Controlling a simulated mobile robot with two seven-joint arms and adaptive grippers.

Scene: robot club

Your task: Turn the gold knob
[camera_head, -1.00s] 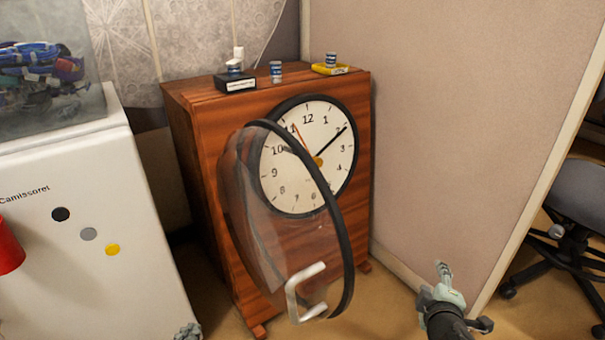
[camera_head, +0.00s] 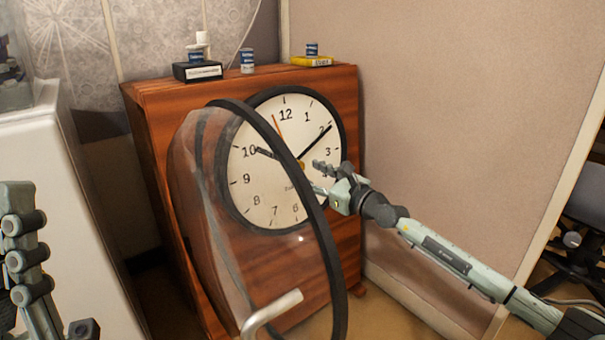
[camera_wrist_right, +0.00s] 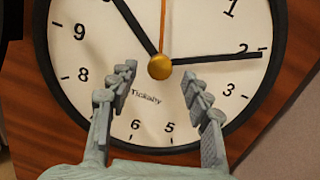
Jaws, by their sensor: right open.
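The gold knob (camera_wrist_right: 160,66) sits at the centre of the white clock face (camera_wrist_right: 92,72), where the hands meet. In the head view the knob (camera_head: 301,165) shows small beside the rim of the open glass door. My right gripper (camera_wrist_right: 158,84) is open and empty, its two fingers spread in front of the clock face, just below the knob in the wrist view. It also shows in the head view (camera_head: 318,178), in front of the dial, partly behind the door rim. At the left edge of the head view, part of my left arm (camera_head: 30,255) shows; its fingertips cannot be made out.
The clock's round glass door (camera_head: 335,275) with a black rim and pale handle (camera_head: 270,312) stands swung open left of my right arm. The wooden cabinet (camera_head: 345,90) carries small cans and boxes. A partition wall (camera_head: 450,100) stands right; a white cabinet (camera_head: 60,200) stands left.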

